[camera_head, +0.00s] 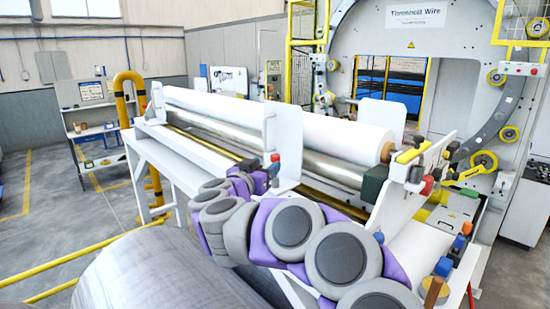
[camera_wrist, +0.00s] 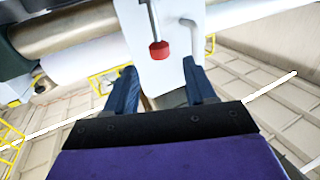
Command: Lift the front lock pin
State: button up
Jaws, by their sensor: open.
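A red knob (camera_wrist: 158,50) on a thin grey rod shows in the wrist view, in front of a white plate (camera_wrist: 178,22). This looks like the lock pin. In the head view a small red knob (camera_head: 275,157) shows beside the upright white plate (camera_head: 287,135), near the end of my arm. My gripper (camera_wrist: 160,72) is open, with its two dark blue fingers apart and nothing between them. The knob lies just beyond the fingertips, in line with the gap; I see no contact. In the head view the fingers are mostly hidden by my wrist.
A white roll (camera_head: 280,125) and a shiny roller (camera_head: 270,145) lie along the white frame. At its right end are a yellow handle (camera_head: 412,154), a green block (camera_head: 373,183) and another red knob (camera_head: 427,185). A large grey coil (camera_head: 150,270) fills the lower left.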

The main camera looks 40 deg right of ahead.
aim_at(273, 159)
jog(key=x, duration=0.7)
jog(key=shift+w+d, duration=0.15)
jog(key=shift+d, duration=0.2)
jog(key=shift+c, duration=0.5)
grip_shut()
